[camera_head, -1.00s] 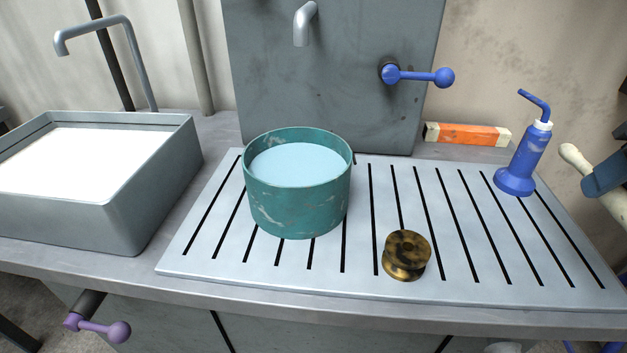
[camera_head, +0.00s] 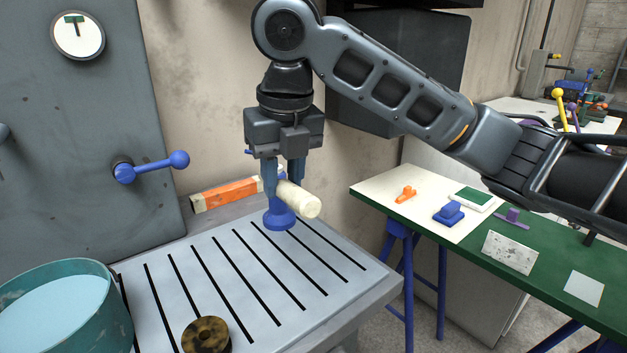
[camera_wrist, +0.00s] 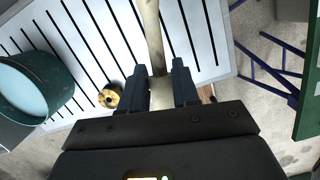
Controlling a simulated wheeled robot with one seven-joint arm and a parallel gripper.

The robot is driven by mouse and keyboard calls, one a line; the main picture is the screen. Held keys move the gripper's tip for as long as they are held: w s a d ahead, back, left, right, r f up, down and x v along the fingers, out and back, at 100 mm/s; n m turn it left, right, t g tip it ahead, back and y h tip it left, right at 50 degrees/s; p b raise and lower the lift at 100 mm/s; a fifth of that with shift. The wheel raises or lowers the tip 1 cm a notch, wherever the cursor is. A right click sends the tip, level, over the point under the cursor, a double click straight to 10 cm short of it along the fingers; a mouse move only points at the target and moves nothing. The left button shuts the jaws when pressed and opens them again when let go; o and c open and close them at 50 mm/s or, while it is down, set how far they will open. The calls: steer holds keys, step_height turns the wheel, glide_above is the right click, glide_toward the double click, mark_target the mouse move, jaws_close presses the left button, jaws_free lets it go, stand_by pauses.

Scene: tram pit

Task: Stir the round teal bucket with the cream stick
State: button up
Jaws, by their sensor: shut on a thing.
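The round teal bucket (camera_head: 97,322) stands at the lower left of the head view, on the slotted drainboard, with pale blue liquid in it. It also shows at the left edge of the wrist view (camera_wrist: 52,72). My gripper (camera_head: 283,185) is shut on the cream stick (camera_head: 300,199), above the right part of the drainboard and well to the right of the bucket. In the wrist view the stick (camera_wrist: 152,30) runs away from between the fingers. In the head view its thick end points toward the camera; the rest is hidden by the gripper.
A blue pump bottle (camera_head: 279,217) stands on the drainboard behind the stick. A brown spool (camera_head: 206,336) sits near the bucket. An orange-and-cream block (camera_head: 226,191) lies by the wall. A blue lever (camera_head: 150,167) sticks out from the grey panel. A green-edged table (camera_head: 540,262) with small items is at right.

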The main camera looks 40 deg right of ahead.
steer(key=w+a+r+m+g+y+p, duration=0.1)
steer(key=a+r+m+y+p, duration=0.3)
steer(key=a, duration=0.6)
steer(key=a+r+m+y+p, duration=0.2)
steer(key=a+m+y+p, duration=0.25)
steer(key=a+m, duration=0.4)
steer(key=w+a+r+m+g+y+p, duration=0.1)
steer(key=a+r+m+y+p, duration=0.35)
steer(key=a, duration=0.75)
step_height(320, 180, down, 15)
steer(key=n+y+b, duration=0.1)
steer(key=b, duration=0.9)
steer(key=shift+s+d+r, duration=0.15)
steer(key=shift+s+r, duration=0.05)
steer(key=shift+d, duration=0.15)
steer(key=d, duration=0.1)
steer(key=w+d, duration=0.1)
steer(key=shift+d+b, duration=0.3)
steer(key=shift+b, duration=0.05)
steer(key=shift+a, duration=0.1)
steer(key=shift+s+a, duration=0.3)
steer(key=shift+a, duration=0.6)
steer(key=shift+s+a, duration=0.35)
steer(key=shift+a, duration=0.6)
steer(key=shift+s+a, duration=0.3)
steer(key=shift+a, duration=0.6)
